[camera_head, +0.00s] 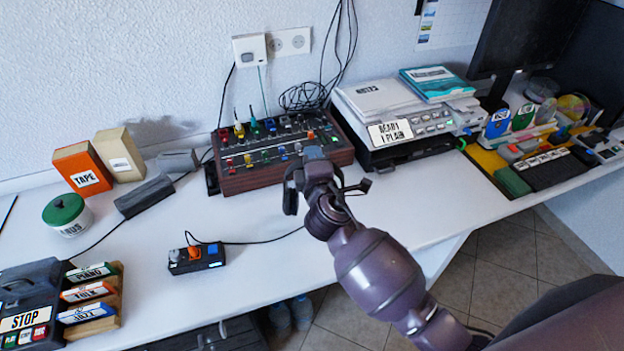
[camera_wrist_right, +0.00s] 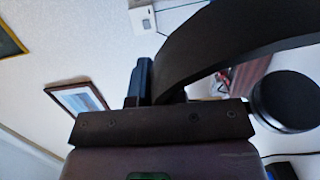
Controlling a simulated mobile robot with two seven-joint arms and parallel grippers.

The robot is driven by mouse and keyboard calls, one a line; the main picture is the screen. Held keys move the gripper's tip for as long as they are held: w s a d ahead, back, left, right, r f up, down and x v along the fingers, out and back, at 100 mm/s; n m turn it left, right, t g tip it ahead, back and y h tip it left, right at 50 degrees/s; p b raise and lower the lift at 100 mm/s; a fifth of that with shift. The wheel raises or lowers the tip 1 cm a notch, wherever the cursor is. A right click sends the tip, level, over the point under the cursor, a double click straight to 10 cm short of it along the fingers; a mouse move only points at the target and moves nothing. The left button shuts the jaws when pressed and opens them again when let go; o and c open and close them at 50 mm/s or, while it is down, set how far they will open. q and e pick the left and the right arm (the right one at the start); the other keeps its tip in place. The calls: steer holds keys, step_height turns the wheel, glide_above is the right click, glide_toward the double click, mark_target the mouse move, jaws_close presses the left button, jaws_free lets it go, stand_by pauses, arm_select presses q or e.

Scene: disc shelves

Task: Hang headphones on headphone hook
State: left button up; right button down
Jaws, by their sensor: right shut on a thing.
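My right gripper (camera_head: 316,160) is in front of the mixer in the head view, and its fingertips are mostly hidden by the wrist. It is shut on the black headphones (camera_head: 291,193), whose dark cup hangs at its left side. In the right wrist view the headphones' curved band (camera_wrist_right: 215,50) rises from the jaw area to the upper right, with a round dark ear cup (camera_wrist_right: 288,100) at the right. I cannot make out a headphone hook in either view. My left gripper is not in view.
A mixer (camera_head: 245,178) with coloured knobs stands behind the gripper, and a printer-like machine (camera_head: 385,140) stands to its right. A small black box (camera_head: 197,258) with a cable lies in front on the white desk (camera_head: 260,290). A framed picture (camera_wrist_right: 82,97) shows in the wrist view.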

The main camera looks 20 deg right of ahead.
step_height(320, 180, down, 6)
steer(key=b, duration=0.2)
steer(key=shift+f, duration=0.15)
steer(key=c, duration=1.2)
jaws_free()
steer(key=shift+o, duration=0.2)
